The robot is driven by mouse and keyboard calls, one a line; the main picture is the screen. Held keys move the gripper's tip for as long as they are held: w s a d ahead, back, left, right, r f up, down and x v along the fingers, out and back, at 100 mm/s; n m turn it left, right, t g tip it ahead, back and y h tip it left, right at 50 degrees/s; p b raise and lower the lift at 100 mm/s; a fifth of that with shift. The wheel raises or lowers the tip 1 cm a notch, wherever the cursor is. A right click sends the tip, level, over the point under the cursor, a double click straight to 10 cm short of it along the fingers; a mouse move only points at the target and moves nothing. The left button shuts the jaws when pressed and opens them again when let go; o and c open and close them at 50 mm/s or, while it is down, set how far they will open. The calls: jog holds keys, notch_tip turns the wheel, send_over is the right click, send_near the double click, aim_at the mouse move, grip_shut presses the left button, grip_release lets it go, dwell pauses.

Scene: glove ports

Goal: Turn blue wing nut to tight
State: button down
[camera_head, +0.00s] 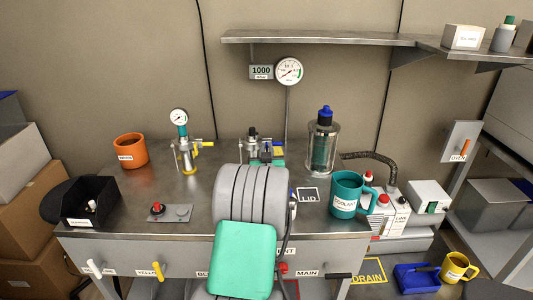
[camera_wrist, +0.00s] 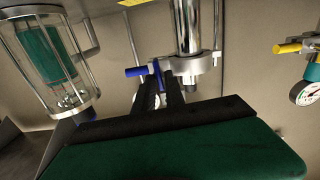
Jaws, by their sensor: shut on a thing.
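The blue wing nut (camera_wrist: 136,71) shows in the wrist view, against the side of a metal fitting below a bright steel cylinder (camera_wrist: 187,25). My gripper (camera_wrist: 161,78) is shut on it, with the dark fingers on either side of its blue wing. Part of the wing nut is hidden by the fingers, and how tight it is cannot be told. In the head view my grey and green arm stands in front of the bench fitting (camera_head: 253,133), and the wing nut and fingertips are hard to make out there.
A glass-walled canister (camera_head: 322,148) with a blue cap stands right of the fitting. A teal mug (camera_head: 347,195) is on the right of the steel bench (camera_head: 205,165). A yellow-handled valve with a gauge (camera_head: 186,155) and an orange cup (camera_head: 130,150) stand left.

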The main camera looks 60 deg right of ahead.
jog(key=c, duration=1.7)
grip_release()
jog(key=shift+s, duration=0.1)
jog(key=v, duration=0.7)
jog(key=shift+s+a, duration=0.2)
jog(key=shift+a, duration=0.15)
